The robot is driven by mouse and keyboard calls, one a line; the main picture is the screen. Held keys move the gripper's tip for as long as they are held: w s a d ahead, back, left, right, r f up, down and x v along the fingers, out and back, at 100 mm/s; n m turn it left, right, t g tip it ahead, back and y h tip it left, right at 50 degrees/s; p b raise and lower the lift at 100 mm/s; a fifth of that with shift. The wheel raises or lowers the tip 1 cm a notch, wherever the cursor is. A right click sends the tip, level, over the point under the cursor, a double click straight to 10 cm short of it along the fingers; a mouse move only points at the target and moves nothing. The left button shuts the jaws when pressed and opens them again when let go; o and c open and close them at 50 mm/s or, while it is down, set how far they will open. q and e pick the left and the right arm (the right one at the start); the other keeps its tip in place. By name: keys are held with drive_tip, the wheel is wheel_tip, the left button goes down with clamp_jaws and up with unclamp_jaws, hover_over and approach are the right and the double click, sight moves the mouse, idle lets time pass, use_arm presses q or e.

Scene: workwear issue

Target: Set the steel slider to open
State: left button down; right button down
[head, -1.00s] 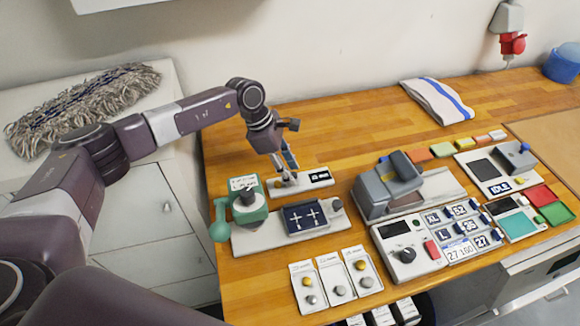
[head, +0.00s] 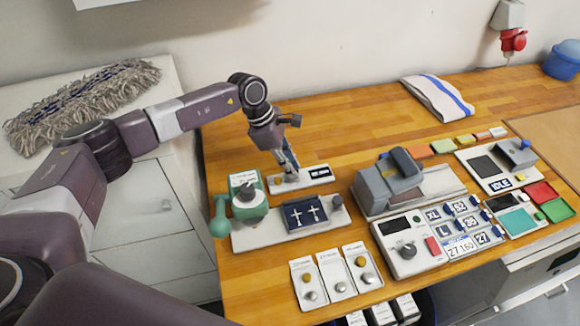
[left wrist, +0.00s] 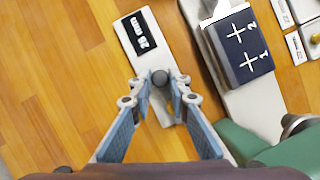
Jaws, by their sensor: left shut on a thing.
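The steel slider (left wrist: 160,79) shows in the left wrist view as a dark grey rounded knob on a narrow white plate (left wrist: 133,35). The plate carries a black display panel at its far end. In the head view the plate (head: 318,182) lies on the wooden bench behind the green device. My left gripper (head: 289,178) is down at the plate; in the left wrist view its fingertips (left wrist: 160,84) are shut on the knob from both sides. The fingers hide part of the knob and plate. My right gripper is not in view.
A green device (head: 246,210) and a dark pad with two crosses (head: 306,214) stand just in front of the plate. The bench behind the plate is clear.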

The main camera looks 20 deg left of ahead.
use_arm(q)
drive_tip(key=shift+w+d+f+b, duration=0.15)
drive_tip(key=shift+w+d+b, duration=0.4)
drive_tip(key=shift+d+b, duration=0.25)
drive_tip(key=shift+w+d, duration=0.1)
drive_tip(key=shift+d, duration=0.05)
drive_tip(key=shift+r, duration=0.3)
drive_tip(key=c, duration=1.8)
unclamp_jaws()
drive_tip(key=shift+d+f, duration=0.1)
drive_tip(key=shift+r, duration=0.2)
drive_tip(key=v, duration=1.1)
drive_tip(key=shift+r, duration=0.25)
